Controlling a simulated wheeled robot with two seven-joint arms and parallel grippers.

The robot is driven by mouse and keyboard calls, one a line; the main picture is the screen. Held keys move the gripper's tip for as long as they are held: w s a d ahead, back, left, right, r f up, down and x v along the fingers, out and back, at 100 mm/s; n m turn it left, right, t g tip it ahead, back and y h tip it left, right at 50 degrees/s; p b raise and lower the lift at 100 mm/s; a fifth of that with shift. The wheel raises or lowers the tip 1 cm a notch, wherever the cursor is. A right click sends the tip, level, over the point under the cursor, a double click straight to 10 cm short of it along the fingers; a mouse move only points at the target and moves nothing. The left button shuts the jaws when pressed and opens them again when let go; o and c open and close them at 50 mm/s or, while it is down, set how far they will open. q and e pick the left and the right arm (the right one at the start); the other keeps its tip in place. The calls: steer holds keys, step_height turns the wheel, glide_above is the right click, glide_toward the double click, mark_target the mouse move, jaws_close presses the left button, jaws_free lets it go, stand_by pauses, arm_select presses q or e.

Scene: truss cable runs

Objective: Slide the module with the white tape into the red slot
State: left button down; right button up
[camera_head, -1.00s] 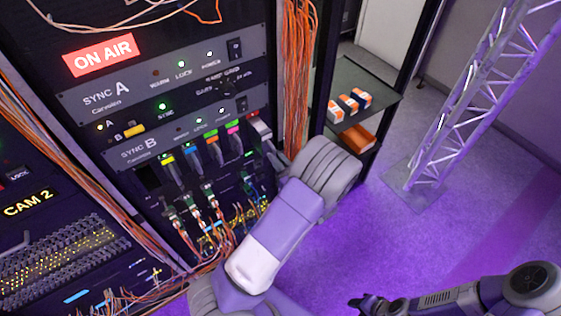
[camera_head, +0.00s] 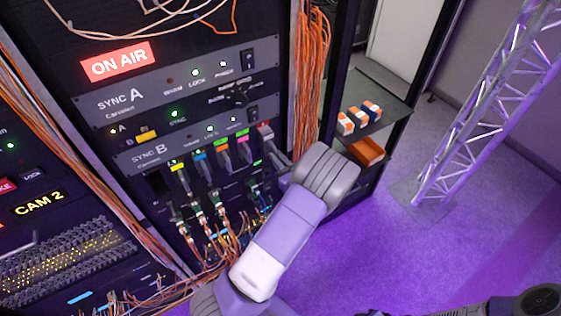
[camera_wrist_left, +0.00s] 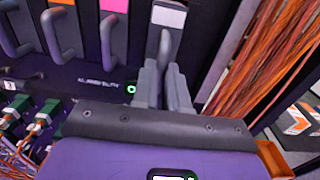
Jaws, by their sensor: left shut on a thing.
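The module with the white tape (camera_head: 266,131) is at the right end of the row of taped modules in the SYNC B unit. In the left wrist view its white tape (camera_wrist_left: 168,14) shows above a grey handle (camera_wrist_left: 165,44). My left gripper (camera_wrist_left: 165,78) is shut on that handle, its two fingers on either side. In the head view my left gripper (camera_head: 279,166) is partly hidden by my own wrist. A dark gap (camera_head: 158,182) shows left of the yellow-taped module; I cannot make out a red mark there.
Yellow, blue, orange and pink (camera_head: 243,140) taped modules stand left of the white one. Orange cables (camera_head: 305,90) hang close to its right. Plugs with cables (camera_head: 200,205) sit below. A shelf (camera_head: 388,98) holds orange-white boxes. The purple floor to the right is open.

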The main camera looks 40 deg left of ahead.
arm_select(q)
steer(key=shift+w+a, duration=0.1)
steer(key=shift+a, duration=0.15)
steer(key=shift+x, duration=1.7)
steer(key=c, duration=1.1)
jaws_free()
steer(key=shift+a, duration=0.1)
